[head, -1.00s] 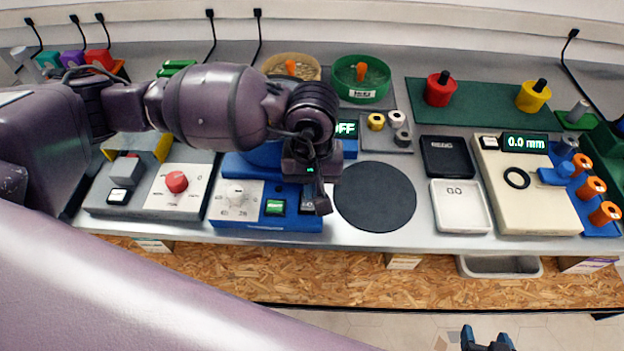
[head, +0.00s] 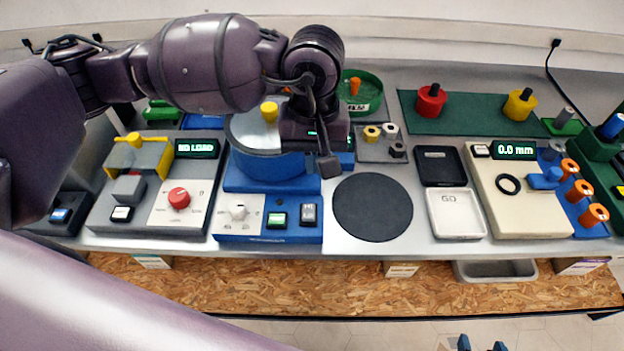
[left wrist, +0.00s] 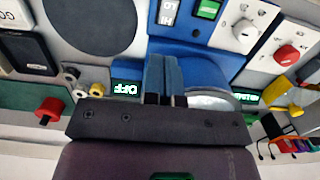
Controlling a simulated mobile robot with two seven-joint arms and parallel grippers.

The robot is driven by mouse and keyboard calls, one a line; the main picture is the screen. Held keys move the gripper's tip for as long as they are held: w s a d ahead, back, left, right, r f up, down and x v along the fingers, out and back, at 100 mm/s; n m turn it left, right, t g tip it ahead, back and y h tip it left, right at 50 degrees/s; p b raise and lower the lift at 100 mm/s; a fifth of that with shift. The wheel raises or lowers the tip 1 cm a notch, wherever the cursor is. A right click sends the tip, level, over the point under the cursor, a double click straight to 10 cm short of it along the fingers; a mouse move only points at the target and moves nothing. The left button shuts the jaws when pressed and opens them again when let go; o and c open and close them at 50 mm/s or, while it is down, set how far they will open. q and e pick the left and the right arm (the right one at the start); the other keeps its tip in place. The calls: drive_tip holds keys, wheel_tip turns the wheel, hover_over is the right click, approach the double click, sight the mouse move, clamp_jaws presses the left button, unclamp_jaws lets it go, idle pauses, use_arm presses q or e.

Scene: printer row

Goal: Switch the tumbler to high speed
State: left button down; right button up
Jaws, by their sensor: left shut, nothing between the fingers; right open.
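The tumbler is a blue machine (head: 235,183) with a round drum (head: 262,165) and a yellow knob (head: 269,112) on top. Its front panel has a white dial (head: 238,212), a green button (head: 277,219) and a grey rocker switch (head: 308,214). In the left wrist view the rocker (left wrist: 167,13) carries two markings, and the tumbler's display (left wrist: 127,89) reads OFF. My left gripper (head: 328,166) is shut and empty, above the tumbler's right side, behind and apart from the rocker. Its fingers also show in the left wrist view (left wrist: 164,78). My right gripper (head: 482,346) is open at the bottom edge, mostly cut off.
A grey machine (head: 105,215) with a red dial stands left of the tumbler, its display reading NO LOAD. My left arm hides part of the back.

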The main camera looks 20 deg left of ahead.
use_arm(q)
drive_tip(key=shift+w+a+r, duration=0.1)
drive_tip(key=shift+r, duration=1.65)
